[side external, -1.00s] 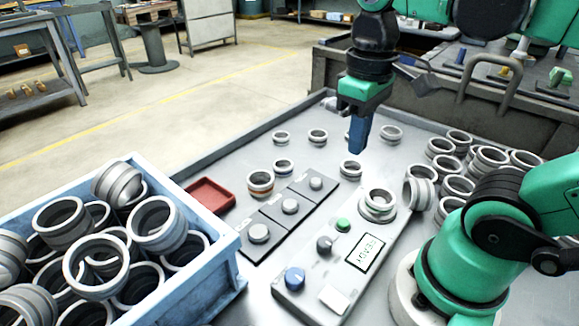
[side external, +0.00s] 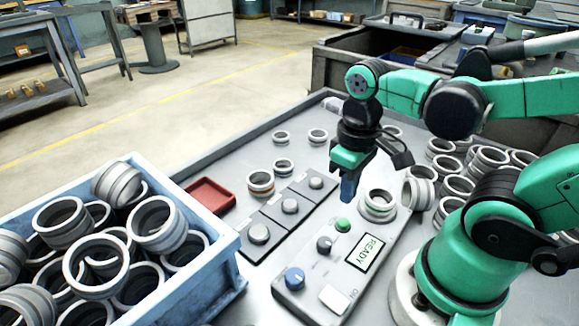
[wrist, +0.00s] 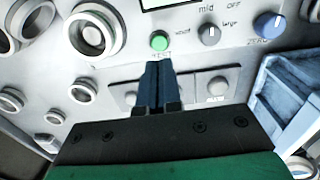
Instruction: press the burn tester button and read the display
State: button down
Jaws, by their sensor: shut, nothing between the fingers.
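The burn tester (side external: 308,282) is a light grey panel on the table. It carries a green button (side external: 342,225), a dark knob (side external: 325,244), a blue knob (side external: 294,278) and a display (side external: 364,254) that reads READY. A ring (side external: 379,203) sits on the round seat at its far end. My gripper (side external: 348,190) is shut and empty, pointing down just above and beyond the green button. In the wrist view the shut blue fingertips (wrist: 157,70) lie close beside the green button (wrist: 159,41); I cannot tell whether they touch it. The display is mostly cut off there.
A strip with several grey knobs (side external: 290,206) lies left of the tester. A blue crate (side external: 222,262) full of rings stands at the front left, with a red tray (side external: 211,195) behind it. Loose rings (side external: 261,183) stand around the table, many at the right.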

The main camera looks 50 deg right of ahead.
aim_at(343, 222)
jog(key=shift+f, duration=2.45)
